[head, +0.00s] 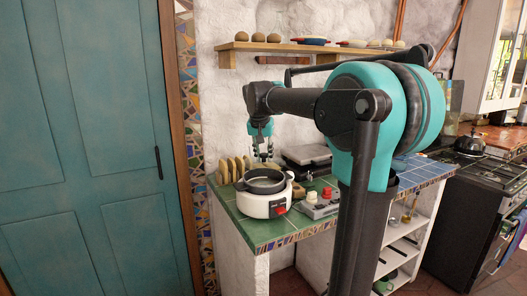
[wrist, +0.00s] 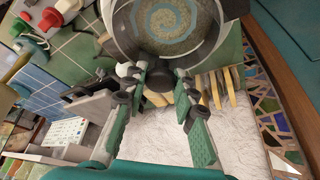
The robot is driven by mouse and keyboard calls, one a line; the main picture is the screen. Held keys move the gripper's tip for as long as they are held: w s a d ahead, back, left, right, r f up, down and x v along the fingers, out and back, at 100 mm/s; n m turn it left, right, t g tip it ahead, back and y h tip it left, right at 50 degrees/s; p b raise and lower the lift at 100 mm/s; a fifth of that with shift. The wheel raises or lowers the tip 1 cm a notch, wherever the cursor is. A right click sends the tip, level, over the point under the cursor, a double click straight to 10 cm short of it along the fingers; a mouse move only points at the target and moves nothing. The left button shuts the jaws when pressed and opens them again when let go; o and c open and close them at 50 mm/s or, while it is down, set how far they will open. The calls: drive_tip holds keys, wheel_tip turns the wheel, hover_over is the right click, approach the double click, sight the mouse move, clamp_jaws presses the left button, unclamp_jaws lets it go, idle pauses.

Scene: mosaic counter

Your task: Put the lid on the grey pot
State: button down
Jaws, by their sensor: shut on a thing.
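A round vessel with a dark grey rim (head: 250,187) sits on or in a white appliance (head: 262,207) with a red front part on the green-tiled counter. It fills the top of the wrist view (wrist: 118,30), where a blue and beige spiral shows inside the rim. My gripper (head: 263,157) is above the far side of the rim, pointing down. In the wrist view my gripper (wrist: 164,80) has its fingertips about a dark piece (wrist: 165,75) at the rim's near edge. I cannot tell whether this is a lid's knob or a handle. No separate lid shows clearly.
Upright tan boards or slices (head: 228,170) stand left of the vessel. A grey device with red knobs (head: 317,205) stands to its right. A dark flat appliance (head: 307,156) is behind. A wooden shelf (head: 290,48) is on the wall above.

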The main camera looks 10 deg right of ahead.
sight(263, 163)
drive_tip(key=shift+f, duration=2.05)
drive_tip(key=shift+s+f, duration=0.1)
drive_tip(key=shift+f, duration=0.35)
idle(0.3)
drive_tip(key=c, duration=0.6)
unclamp_jaws()
drive_tip(key=shift+c, duration=0.2)
drive_tip(key=shift+r, duration=3.5)
